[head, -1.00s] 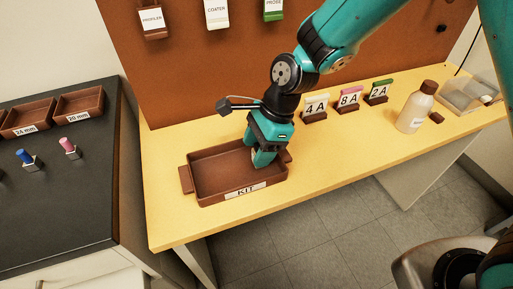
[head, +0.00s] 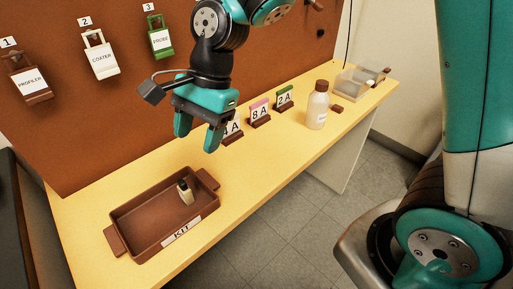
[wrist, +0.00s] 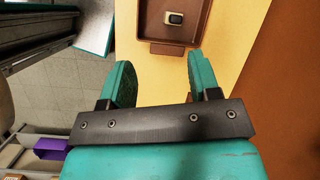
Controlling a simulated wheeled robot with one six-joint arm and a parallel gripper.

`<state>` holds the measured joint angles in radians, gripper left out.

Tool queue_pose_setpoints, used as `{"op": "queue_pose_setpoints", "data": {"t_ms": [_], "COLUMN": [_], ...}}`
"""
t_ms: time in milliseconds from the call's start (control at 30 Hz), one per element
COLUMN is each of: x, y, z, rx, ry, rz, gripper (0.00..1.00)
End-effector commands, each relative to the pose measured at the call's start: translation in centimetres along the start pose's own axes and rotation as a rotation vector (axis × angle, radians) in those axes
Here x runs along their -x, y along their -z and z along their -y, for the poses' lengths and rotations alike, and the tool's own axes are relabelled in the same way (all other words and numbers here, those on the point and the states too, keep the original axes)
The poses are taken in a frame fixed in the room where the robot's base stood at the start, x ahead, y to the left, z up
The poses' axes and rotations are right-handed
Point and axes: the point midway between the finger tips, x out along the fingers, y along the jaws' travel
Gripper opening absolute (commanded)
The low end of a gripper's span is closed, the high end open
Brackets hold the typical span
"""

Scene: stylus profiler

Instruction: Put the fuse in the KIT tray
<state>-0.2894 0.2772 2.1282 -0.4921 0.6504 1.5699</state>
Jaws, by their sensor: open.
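The brown KIT tray (head: 150,222) sits on the yellow bench in the head view, its label facing the front edge. The fuse (head: 185,192), a small pale piece with a dark part, is inside the tray near its right end, apart from my gripper. In the wrist view the tray (wrist: 157,46) shows at the top, with the fuse (wrist: 174,19) lying in it. My gripper (head: 197,145) is open and empty, raised above the bench behind the tray. Its two teal fingers (wrist: 155,82) are spread wide in the wrist view.
Card stands marked 4 A (head: 232,130), 8 A (head: 259,114) and 2 A (head: 284,98) stand along the bench's back. A white bottle (head: 317,108) and a clear box (head: 357,80) are farther right. Tagged holders hang on the brown board. Bench space right of the tray is clear.

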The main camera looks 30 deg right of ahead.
Motion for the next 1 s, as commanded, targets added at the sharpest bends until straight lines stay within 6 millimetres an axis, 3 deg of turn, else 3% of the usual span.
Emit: {"op": "queue_pose_setpoints", "data": {"t_ms": [33, 200, 400, 500, 667, 1000], "x": [1.3, 4.3, 5.7, 5.8, 5.8, 5.8], "y": [-0.8, -3.3, -5.2, -5.7, -6.0, -6.0], "z": [-1.4, -6.8, -12.2, -13.8, -14.8, -14.7], "rx": [0.144, 0.740, 1.312, 1.482, 1.592, 1.596], "ry": [0.012, 0.024, 0.016, 0.009, 0.003, 0.003], "rz": [-0.008, -0.042, -0.080, -0.091, -0.096, -0.097], "gripper": [0.56, 0.56, 0.56, 0.56, 0.56, 0.56]}}
